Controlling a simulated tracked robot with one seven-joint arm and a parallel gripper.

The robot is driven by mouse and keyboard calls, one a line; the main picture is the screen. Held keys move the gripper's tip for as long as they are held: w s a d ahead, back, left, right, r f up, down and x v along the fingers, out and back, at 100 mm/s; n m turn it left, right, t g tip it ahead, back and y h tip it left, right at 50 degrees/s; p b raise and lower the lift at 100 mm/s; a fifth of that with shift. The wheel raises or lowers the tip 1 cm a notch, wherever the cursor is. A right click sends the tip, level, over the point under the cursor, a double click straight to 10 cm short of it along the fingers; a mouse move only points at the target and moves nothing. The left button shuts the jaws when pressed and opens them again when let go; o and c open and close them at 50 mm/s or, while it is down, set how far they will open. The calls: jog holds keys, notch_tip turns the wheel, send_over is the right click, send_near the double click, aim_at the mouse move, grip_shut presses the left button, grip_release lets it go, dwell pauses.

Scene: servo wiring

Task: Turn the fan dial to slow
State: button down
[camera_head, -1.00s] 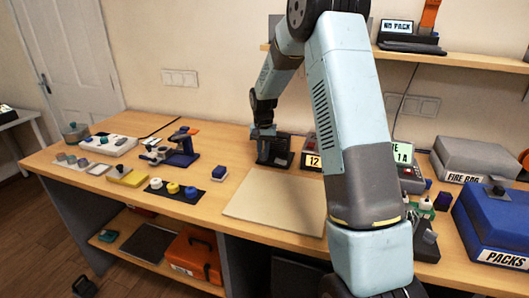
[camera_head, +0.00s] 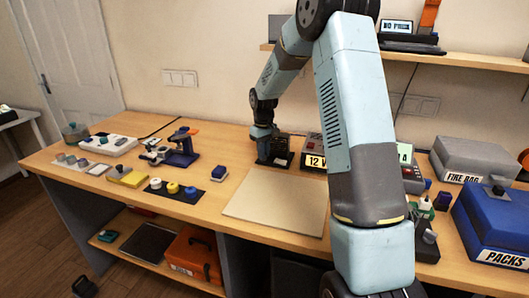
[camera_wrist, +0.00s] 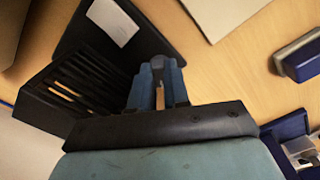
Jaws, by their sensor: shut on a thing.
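The black slatted fan (camera_head: 283,146) stands on its dark base at the back of the bench. In the wrist view the fan (camera_wrist: 72,88) is at the left, and its base (camera_wrist: 150,28) carries a white label. My gripper (camera_head: 262,150) is down at the fan's left side in the head view. In the wrist view my gripper (camera_wrist: 158,68) has its blue fingers close together, shut on a small dark part between the tips, which looks like the fan dial (camera_wrist: 158,60). The fingers hide most of this part, so its setting cannot be read.
A beige board (camera_head: 275,203) lies in front of the fan. A blue block (camera_head: 219,173) and a blue-and-black stand (camera_head: 182,150) are to the left. A power unit reading 12 (camera_head: 314,160) is close on the right, partly behind my arm.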

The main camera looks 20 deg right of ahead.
jog(key=shift+n, duration=0.4)
jog(key=c, duration=1.1)
grip_release()
notch_tip(320, 180, up, 14)
jog(key=shift+f, duration=0.15)
